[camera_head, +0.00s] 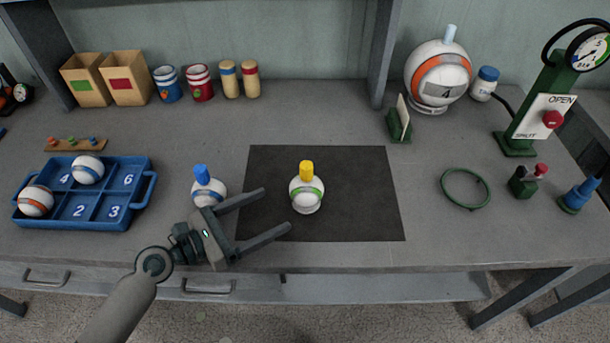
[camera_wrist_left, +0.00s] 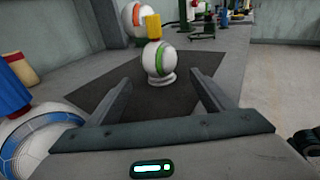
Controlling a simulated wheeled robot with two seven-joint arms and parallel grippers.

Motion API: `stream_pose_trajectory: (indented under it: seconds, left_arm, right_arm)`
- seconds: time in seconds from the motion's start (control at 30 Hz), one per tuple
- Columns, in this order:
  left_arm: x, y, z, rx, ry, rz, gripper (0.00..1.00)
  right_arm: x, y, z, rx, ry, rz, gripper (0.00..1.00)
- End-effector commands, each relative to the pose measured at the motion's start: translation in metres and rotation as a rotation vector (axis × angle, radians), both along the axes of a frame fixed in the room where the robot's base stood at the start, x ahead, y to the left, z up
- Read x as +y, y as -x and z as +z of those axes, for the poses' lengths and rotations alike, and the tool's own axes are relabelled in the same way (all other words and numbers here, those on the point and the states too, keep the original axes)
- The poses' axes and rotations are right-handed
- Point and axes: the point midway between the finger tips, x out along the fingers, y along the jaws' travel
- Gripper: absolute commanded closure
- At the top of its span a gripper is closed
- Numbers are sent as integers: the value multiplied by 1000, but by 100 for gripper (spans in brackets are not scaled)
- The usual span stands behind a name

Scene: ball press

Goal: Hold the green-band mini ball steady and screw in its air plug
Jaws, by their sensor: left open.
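The green-band mini ball (camera_head: 306,196) sits upright on a small white stand on the dark mat (camera_head: 350,222). A yellow air plug (camera_head: 306,168) stands upright on top of it; how deep it sits I cannot tell. In the left wrist view the ball (camera_wrist_left: 159,60) and its yellow plug (camera_wrist_left: 153,26) show ahead, between and beyond the fingers. My left gripper (camera_head: 276,214) is open and empty, left and slightly in front of the ball, with its fingers pointing towards it and apart from it. My right gripper is not in view.
A blue-band ball with a blue plug (camera_head: 207,188) stands close behind my left gripper. A blue numbered tray (camera_head: 108,208) with two balls lies at left. A green hose ring (camera_head: 465,188), gauge stand (camera_head: 535,115) and large ball (camera_head: 437,75) are at right.

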Motion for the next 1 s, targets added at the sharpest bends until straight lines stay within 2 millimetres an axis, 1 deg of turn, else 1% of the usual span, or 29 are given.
stream_pose_trajectory:
  seconds: [0.57,0.77,1.0]
  left_arm:
    - [-2,-2,0,1,2,0,25]
    - [-11,-8,-1,0,2,0,25]
    - [-33,-22,-4,1,3,0,25]
  right_arm:
    - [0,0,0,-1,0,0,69]
    - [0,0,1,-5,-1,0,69]
    - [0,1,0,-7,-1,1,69]
